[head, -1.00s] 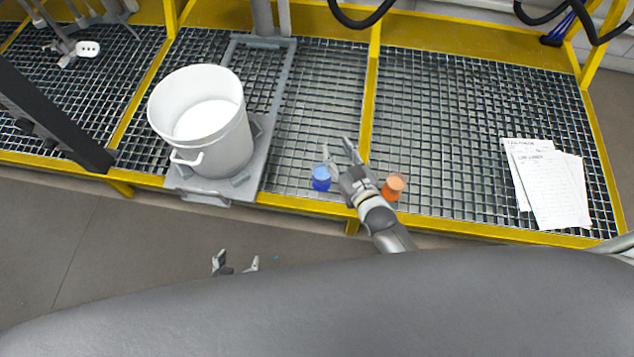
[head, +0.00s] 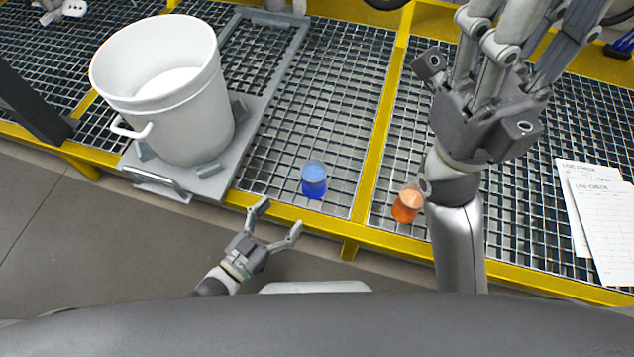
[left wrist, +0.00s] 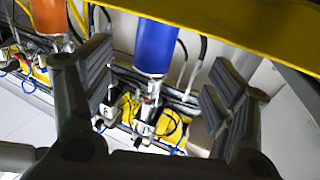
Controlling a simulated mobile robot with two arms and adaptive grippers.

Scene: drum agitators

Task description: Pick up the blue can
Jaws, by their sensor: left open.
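The blue can (head: 314,182) stands upright on the metal grating near the front yellow rail. My left gripper (head: 280,219) is open and empty, just in front of the rail and below-left of the can. In the left wrist view the blue can (left wrist: 156,45) shows at the top, between the open fingers (left wrist: 160,82) but beyond them, not touched. My right gripper (head: 490,95) is large in the head view, over the grating at the right; its fingertips run out past the top edge, so its opening is unclear.
An orange can (head: 407,206) stands right of the blue can, close beside my right arm. A white bucket (head: 190,120) stands on a grey platform (head: 255,115) at the left. Papers (head: 605,225) lie at the far right. The yellow rail (head: 335,228) borders the grating. Grating around the blue can is clear.

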